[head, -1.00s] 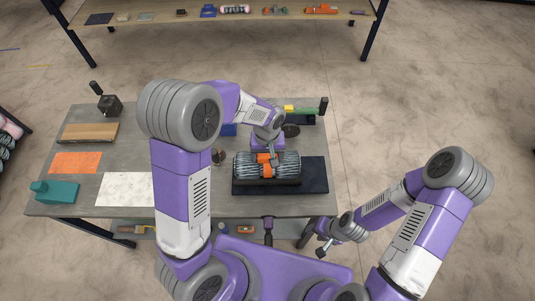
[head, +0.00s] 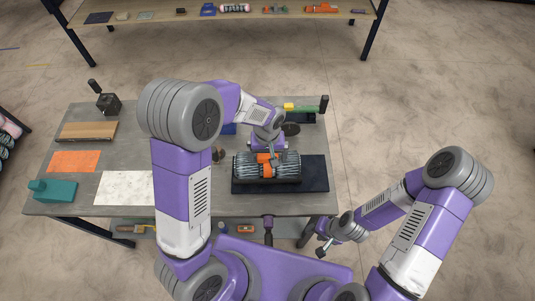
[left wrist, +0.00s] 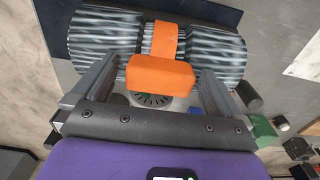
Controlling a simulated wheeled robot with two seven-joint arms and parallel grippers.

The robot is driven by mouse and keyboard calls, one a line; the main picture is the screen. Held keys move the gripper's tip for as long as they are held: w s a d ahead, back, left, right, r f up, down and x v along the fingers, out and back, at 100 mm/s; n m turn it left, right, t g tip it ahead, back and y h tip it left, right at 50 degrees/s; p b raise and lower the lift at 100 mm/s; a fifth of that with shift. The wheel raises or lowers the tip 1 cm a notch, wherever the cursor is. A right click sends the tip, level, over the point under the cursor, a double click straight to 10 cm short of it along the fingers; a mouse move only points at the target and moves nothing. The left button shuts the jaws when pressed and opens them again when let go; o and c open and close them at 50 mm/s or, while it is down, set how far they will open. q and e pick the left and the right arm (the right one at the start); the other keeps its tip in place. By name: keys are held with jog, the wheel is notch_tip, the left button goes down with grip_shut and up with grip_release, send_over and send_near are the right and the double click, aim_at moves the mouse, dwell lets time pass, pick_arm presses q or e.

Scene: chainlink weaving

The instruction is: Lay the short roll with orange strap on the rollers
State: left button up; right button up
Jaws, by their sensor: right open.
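The short roll with the orange strap (head: 283,166) is a grey, ribbed bundle with an orange band and block at its middle. It lies level on a black support above a dark mat (head: 315,176); the rollers under it are mostly hidden. My left gripper (head: 270,155) is over the roll's middle. In the left wrist view, the fingers of my left gripper (left wrist: 160,75) stand apart on either side of the orange block (left wrist: 160,76), with small gaps showing. My right gripper (head: 322,250) is open and empty, off the table's front right corner.
On the grey table are a white sheet (head: 124,188), an orange sheet (head: 75,161), a teal tool (head: 54,190), a wooden block (head: 87,131) and a green-handled tool (head: 305,108). A shelf (head: 130,17) stands at the back.

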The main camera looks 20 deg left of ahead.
pick_arm(q)
notch_tip(320, 180, up, 8)
jog(key=shift+f, duration=0.2)
pick_arm(e)
jog(key=shift+r, duration=0.2)
dwell(0.6)
